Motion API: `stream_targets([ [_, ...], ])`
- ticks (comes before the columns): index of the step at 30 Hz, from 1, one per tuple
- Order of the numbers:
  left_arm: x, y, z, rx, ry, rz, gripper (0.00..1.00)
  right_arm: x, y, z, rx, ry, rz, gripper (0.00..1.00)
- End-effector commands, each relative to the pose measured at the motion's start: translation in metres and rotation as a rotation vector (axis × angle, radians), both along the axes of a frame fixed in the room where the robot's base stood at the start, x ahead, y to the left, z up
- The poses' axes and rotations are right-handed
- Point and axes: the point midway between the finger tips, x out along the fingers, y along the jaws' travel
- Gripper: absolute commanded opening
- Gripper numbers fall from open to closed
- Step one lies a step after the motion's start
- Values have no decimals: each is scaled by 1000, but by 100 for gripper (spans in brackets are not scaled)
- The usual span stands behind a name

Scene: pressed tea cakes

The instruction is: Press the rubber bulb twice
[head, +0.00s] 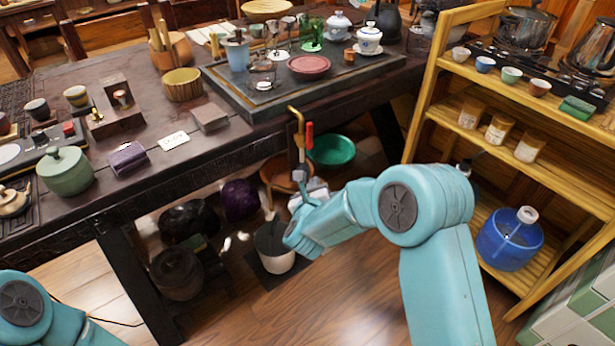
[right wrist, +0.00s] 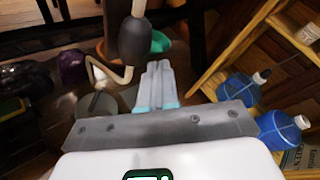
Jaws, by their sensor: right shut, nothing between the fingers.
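The rubber bulb (right wrist: 134,42) is dark grey and oval, with a pale stem above it. A pale bent tube shows below it in the right wrist view. In the head view a yellow hooked pipe (head: 297,118) and a red part (head: 309,135) stand at the table's front edge; I cannot clearly make out the bulb there. My right gripper (head: 303,170) is just below them. In the right wrist view its fingers (right wrist: 158,66) are shut together and empty, close to the bulb's lower right; I cannot tell whether they touch it. My left gripper is out of view.
The dark table (head: 215,140) carries a tea tray (head: 235,95) and a green lidded pot (head: 65,170). A wooden shelf (head: 440,62) with cups and a blue container (head: 510,245) stands right.

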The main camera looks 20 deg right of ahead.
Motion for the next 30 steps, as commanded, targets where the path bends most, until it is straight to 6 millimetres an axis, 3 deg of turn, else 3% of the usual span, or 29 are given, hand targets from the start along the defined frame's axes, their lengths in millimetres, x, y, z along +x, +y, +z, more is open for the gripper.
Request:
stream_targets([
  [30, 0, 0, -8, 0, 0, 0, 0, 10, 4, -1, -1, 0, 0, 0],
])
